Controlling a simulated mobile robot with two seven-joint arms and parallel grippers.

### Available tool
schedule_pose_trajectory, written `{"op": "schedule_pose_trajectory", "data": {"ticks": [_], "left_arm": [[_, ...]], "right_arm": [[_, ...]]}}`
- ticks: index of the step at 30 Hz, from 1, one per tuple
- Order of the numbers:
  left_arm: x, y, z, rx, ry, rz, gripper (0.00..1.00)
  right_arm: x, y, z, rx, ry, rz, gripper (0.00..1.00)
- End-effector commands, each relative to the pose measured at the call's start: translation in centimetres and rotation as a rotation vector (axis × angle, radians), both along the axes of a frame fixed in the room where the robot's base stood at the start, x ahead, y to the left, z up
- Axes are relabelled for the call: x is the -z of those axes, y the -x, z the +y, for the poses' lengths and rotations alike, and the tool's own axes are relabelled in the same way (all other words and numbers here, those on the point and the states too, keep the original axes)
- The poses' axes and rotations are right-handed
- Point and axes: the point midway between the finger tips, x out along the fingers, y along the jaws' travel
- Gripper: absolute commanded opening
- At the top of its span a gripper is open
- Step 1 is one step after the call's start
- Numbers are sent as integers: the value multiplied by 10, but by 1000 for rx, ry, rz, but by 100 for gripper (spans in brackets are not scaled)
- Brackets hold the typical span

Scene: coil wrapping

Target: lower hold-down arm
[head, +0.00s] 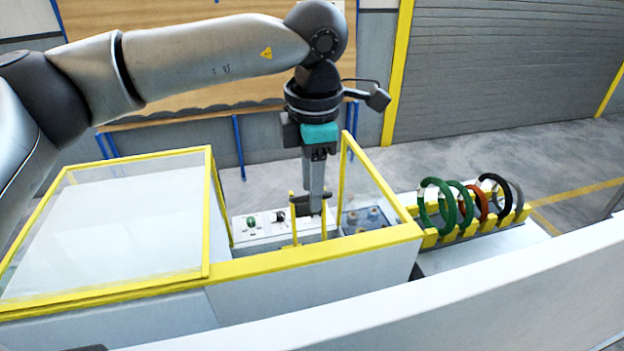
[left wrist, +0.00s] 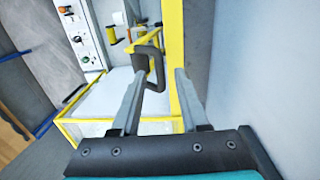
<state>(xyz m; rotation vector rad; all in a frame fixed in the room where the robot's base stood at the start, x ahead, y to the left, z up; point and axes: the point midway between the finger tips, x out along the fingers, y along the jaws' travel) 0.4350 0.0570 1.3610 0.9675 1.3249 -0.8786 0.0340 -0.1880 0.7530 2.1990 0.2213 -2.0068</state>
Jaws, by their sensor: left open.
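The hold-down arm shows in the left wrist view as a yellow bar with a dark grey looped handle (left wrist: 150,52). In the head view the dark handle (head: 302,199) is partly covered by my fingers, above the machine's opening. My left gripper (head: 317,205) points down into the opening between the yellow-framed guards. In the left wrist view my left gripper (left wrist: 161,73) is open, and the lower end of the handle appears between its fingertips. I cannot tell whether the fingers touch it. My right gripper is not in view.
A yellow-framed guard (head: 207,215) stands left of the opening, and a clear panel (head: 370,185) to its right. A control panel (head: 262,224) with knobs is behind. Several coloured coils (head: 443,208) hang on a yellow rack at the right.

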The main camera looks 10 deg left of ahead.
Motion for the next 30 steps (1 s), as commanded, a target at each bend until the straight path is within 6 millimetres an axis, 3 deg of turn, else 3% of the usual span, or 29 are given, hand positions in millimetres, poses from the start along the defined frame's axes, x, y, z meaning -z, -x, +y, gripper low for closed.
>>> {"op": "schedule_pose_trajectory", "data": {"ticks": [6,17,30], "left_arm": [[0,0,0,0,0,0,42],[0,0,0,0,0,0,1],[0,0,0,0,0,0,0]], "right_arm": [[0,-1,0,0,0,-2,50],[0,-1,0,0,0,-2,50],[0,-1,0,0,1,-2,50]]}}
